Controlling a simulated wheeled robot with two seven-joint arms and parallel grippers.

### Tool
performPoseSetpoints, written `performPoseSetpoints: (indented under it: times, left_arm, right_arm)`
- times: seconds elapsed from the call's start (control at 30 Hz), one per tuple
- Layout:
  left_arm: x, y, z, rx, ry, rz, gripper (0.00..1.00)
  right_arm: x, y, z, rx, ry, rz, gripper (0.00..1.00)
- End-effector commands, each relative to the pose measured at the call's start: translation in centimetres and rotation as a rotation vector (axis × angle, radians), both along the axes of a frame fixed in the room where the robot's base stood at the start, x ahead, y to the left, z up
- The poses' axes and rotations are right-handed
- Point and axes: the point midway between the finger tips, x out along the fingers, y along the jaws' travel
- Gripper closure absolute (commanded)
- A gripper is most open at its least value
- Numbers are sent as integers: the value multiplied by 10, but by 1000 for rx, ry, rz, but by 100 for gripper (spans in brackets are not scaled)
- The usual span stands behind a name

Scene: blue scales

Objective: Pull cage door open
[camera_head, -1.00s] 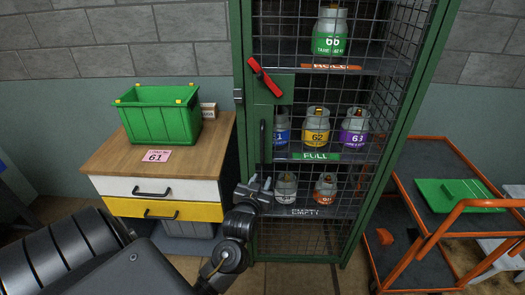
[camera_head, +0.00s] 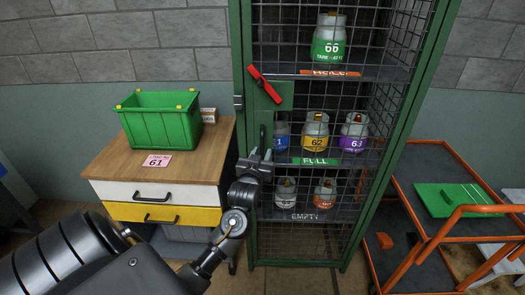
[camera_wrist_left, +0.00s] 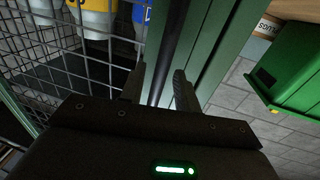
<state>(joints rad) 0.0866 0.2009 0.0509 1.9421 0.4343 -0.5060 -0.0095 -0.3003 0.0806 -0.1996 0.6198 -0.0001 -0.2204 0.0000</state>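The green-framed cage (camera_head: 240,185) stands in the middle of the head view. Its wire-mesh door looks shut. A red latch lever (camera_head: 265,86) sits on a green plate at the door's left side. Below it is the black vertical door handle (camera_head: 263,133), partly hidden by my left gripper (camera_head: 257,158). In the left wrist view the dark handle bar (camera_wrist_left: 171,45) runs between the two fingers of the gripper (camera_wrist_left: 156,90). The fingers are apart, with a visible gap; whether either touches the bar is unclear. My right gripper is out of view.
Gas cylinders (camera_head: 315,130) stand on the cage shelves. A drawer cabinet (camera_head: 165,193) with a green crate (camera_head: 158,125) stands to the left. An orange-framed cart (camera_head: 400,190) stands close on the right. Some floor shows before the cage.

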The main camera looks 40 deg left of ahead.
Motion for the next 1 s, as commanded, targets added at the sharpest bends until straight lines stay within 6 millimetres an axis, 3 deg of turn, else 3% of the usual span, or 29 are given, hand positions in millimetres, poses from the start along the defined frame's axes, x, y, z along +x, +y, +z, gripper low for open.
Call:
performPoseSetpoints:
  times: [0.17, 0.47, 0.7, 1.0]
  left_arm:
    - [12, 6, 0, 0, 0, 0, 68]
    - [14, 7, 0, 0, 0, -1, 68]
    - [14, 6, 0, -1, 0, -1, 98]
    - [14, 6, 0, -1, 0, 0, 100]
  right_arm:
    - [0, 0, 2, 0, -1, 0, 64]
    - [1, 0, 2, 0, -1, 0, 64]
    - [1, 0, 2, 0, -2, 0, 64]
    - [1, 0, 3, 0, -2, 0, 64]
